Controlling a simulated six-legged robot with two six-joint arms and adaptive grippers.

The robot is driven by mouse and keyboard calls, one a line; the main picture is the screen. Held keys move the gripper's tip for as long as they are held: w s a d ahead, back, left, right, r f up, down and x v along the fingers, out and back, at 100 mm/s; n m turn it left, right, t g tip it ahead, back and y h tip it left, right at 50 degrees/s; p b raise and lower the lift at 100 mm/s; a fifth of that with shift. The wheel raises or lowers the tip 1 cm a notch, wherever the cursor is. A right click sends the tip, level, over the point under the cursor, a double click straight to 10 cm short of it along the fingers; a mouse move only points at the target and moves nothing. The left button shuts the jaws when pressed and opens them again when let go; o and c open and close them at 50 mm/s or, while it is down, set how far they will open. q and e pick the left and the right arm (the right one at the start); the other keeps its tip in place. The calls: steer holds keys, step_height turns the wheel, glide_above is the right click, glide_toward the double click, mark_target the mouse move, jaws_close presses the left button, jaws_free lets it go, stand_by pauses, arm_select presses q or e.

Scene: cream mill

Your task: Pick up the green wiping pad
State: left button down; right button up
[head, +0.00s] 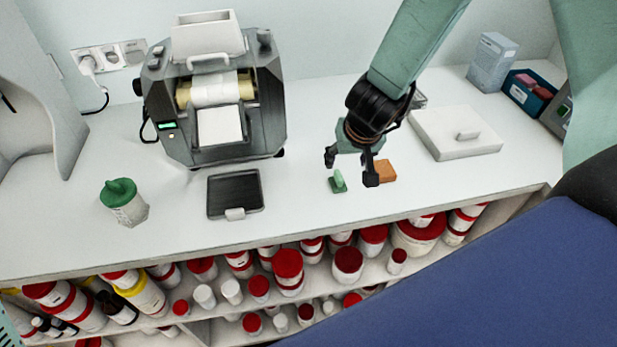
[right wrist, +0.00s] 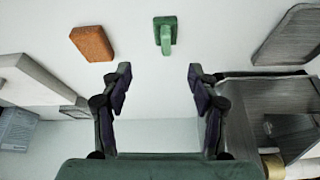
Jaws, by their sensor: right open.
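The green wiping pad (head: 338,182) lies on the white counter, a small block with a raised grip. In the right wrist view the pad (right wrist: 165,35) lies beyond the fingertips, roughly centred between them. My right gripper (head: 350,168) is open and empty above the counter, close to the pad; its fingers also show in the right wrist view (right wrist: 158,80). I cannot tell its exact height above the pad. My left gripper is not in view.
An orange block (head: 386,171) lies just right of the pad, near one finger. A black tray (head: 235,194), the mill (head: 263,107) and a green-lidded jar (head: 123,202) stand left. The counter's front edge (head: 370,219) is close, above shelves of jars.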

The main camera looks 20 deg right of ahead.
mark_target(339, 175)
steer(key=shift+w+a+f+n+b, duration=0.2)
steer(key=shift+f+b, duration=0.25)
steer(key=shift+f, duration=0.35)
steer(key=shift+w+a+f+n+b, duration=0.1)
steer(key=shift+w+f+n+b, duration=0.2)
steer(key=shift+f, duration=0.45)
steer(key=b+x, duration=0.1)
steer(key=x, duration=0.1)
steer(key=b+x, duration=0.2)
steer(key=shift+s+a+f, duration=0.1)
steer(key=shift+s+f, duration=0.1)
steer(key=shift+f, duration=0.05)
steer(key=shift+w+f, duration=0.15)
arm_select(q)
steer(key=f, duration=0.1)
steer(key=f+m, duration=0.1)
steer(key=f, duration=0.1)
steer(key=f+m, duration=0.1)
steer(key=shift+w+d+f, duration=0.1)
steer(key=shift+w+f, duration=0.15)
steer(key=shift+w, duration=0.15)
arm_select(e)
steer(key=c, duration=1)
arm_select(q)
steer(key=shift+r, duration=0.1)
arm_select(e)
steer(key=shift+r, duration=0.25)
